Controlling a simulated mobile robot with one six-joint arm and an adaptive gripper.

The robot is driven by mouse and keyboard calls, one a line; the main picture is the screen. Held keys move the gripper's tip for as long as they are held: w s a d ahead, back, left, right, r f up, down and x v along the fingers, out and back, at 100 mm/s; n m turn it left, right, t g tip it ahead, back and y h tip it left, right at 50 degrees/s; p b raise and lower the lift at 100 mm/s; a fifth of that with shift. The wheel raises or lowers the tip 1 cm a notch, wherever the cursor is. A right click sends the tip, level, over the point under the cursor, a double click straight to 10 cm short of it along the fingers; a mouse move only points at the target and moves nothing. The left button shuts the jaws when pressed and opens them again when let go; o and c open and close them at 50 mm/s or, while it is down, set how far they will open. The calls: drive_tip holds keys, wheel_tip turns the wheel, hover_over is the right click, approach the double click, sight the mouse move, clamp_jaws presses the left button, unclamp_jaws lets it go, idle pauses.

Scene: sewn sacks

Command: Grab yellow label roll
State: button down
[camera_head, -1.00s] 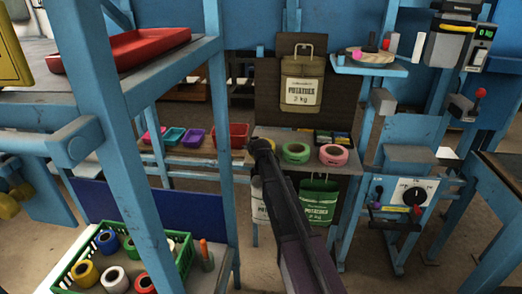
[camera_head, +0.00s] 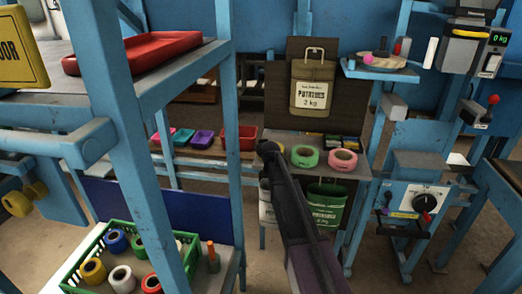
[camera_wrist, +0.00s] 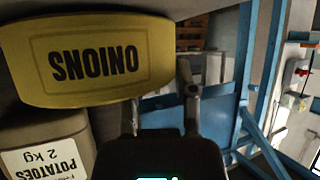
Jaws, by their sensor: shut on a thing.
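A yellow roll (camera_wrist: 98,60) with the word ONIONS upside down on its curved face fills the upper left of the wrist view. My gripper (camera_wrist: 161,98) is at its right and lower edge, its two dark fingers closed on the roll. Where the fingers touch is hard to see. In the head view my gripper (camera_head: 267,150) is at the left end of the table, and my arm hides what it holds. Another yellow roll (camera_head: 93,271) sits in the green crate (camera_head: 66,288) at the lower left.
A green roll (camera_head: 305,156) and a pink roll (camera_head: 342,160) lie right of my gripper. A potatoes sack (camera_head: 312,91) hangs behind; a potatoes sack also shows in the wrist view (camera_wrist: 45,140). A blue post (camera_head: 232,130) stands left of my arm.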

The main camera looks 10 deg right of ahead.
drive_tip(key=shift+r+p, duration=1.45)
drive_tip(key=shift+r, duration=0.1)
drive_tip(key=shift+s+r+p, duration=0.15)
drive_tip(key=shift+r+p, duration=0.2)
drive_tip(key=s+d+r, duration=0.1)
drive_tip(key=s+d, duration=0.2)
drive_tip(key=s, duration=1.2)
drive_tip(key=shift+s+p, duration=0.25)
drive_tip(key=shift+p, duration=0.2)
